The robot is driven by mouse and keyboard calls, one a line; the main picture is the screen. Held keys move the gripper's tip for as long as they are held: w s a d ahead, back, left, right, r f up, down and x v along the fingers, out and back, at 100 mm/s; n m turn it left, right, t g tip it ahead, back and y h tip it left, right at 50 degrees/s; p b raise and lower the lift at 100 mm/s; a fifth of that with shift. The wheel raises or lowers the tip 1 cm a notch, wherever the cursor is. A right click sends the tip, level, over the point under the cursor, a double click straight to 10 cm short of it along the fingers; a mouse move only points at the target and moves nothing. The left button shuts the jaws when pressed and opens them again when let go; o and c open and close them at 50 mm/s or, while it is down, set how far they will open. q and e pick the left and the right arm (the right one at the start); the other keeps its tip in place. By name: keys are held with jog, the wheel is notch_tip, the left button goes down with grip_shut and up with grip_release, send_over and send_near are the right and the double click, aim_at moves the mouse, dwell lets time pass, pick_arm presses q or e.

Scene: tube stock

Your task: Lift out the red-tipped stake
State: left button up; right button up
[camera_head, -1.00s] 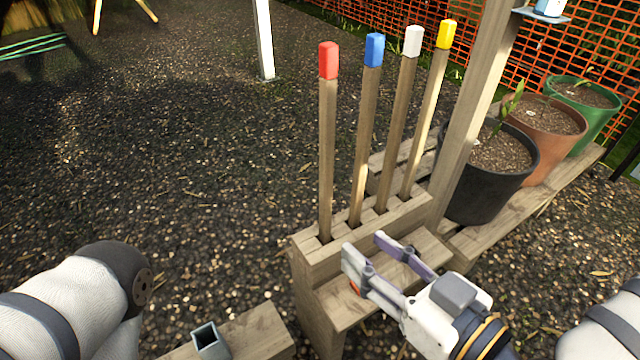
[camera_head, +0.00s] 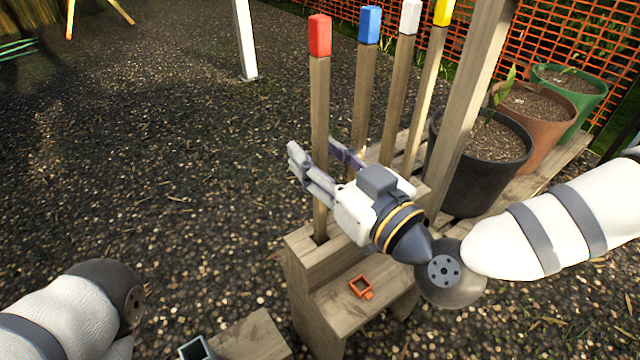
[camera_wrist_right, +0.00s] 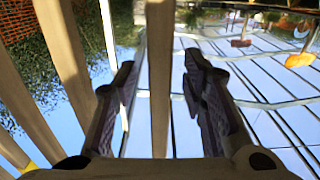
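The red-tipped stake (camera_head: 319,100) stands upright at the left end of a row, its lower end in a hole of the wooden rack (camera_head: 310,262). My right gripper (camera_head: 320,155) is open, with one finger on each side of the stake's shaft above the rack. In the right wrist view the shaft (camera_wrist_right: 160,90) passes between the two fingers, with gaps showing on both sides. The blue-tipped (camera_head: 364,85), white-tipped (camera_head: 400,85) and yellow-tipped (camera_head: 432,80) stakes stand to its right; my gripper hides the lower part of the blue one. My left gripper is out of view.
A wooden post (camera_head: 466,110) rises right of the stakes. Black (camera_head: 470,175), terracotta (camera_head: 545,135) and green (camera_head: 590,100) pots stand beyond it. A small orange square piece (camera_head: 360,287) lies on the rack's step. A square metal tube (camera_head: 195,348) shows at the bottom. Gravel left is clear.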

grip_shut()
jog(key=shift+r, duration=0.1)
